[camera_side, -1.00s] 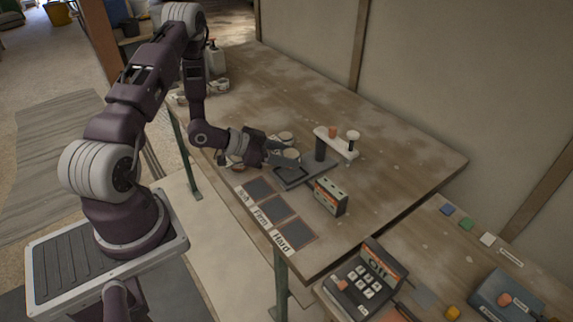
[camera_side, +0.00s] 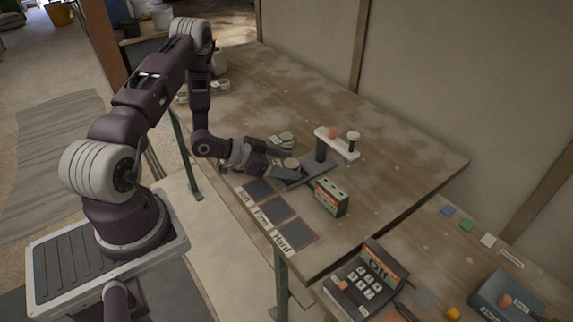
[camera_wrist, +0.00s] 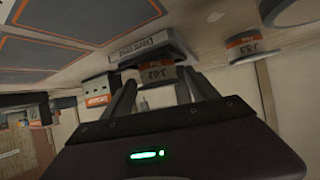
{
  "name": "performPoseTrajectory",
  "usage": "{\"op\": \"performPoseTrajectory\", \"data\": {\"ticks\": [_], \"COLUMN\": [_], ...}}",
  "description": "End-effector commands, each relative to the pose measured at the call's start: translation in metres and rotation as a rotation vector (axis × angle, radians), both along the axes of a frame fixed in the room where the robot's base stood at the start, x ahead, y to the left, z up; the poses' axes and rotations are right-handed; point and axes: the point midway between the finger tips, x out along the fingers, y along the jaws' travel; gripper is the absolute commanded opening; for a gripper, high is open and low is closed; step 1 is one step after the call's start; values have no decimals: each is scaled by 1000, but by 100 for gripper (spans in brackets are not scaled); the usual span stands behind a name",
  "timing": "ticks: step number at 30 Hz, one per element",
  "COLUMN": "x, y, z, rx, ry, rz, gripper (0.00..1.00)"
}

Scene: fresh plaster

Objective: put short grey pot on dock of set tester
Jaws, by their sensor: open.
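The short grey pot (camera_wrist: 156,76), with an orange band and a label reading about J-63, is between my fingers in the wrist view. Its pale top (camera_side: 291,163) shows in the side view at the tester's near left end. It appears to rest on the dock (camera_wrist: 150,47) of the set tester (camera_side: 320,165), though the contact is partly hidden. My gripper (camera_side: 285,170) is open around the pot, one finger on each side, also in the wrist view (camera_wrist: 160,88). The tester's upright and crossbar stand right of the pot.
Other pots (camera_side: 284,138) stand behind the gripper; one labelled pot (camera_wrist: 245,48) is close by in the wrist view. A small grey box (camera_side: 330,197) stands in front of the tester. Dark marked squares (camera_side: 276,210) lie along the near edge. The table behind is mostly clear.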

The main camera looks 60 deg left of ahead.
Motion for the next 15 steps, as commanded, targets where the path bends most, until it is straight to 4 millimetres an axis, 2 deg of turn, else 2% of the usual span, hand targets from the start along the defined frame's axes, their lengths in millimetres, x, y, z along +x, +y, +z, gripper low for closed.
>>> {"op": "performPoseTrajectory", "data": {"ticks": [2,9,15], "x": [-10,-64,-94], "y": [5,24,34], "z": [6,37,54], "rx": [1,1,1], "ry": [0,0,0], "rz": [3,6,3], "gripper": [68,68,68]}}
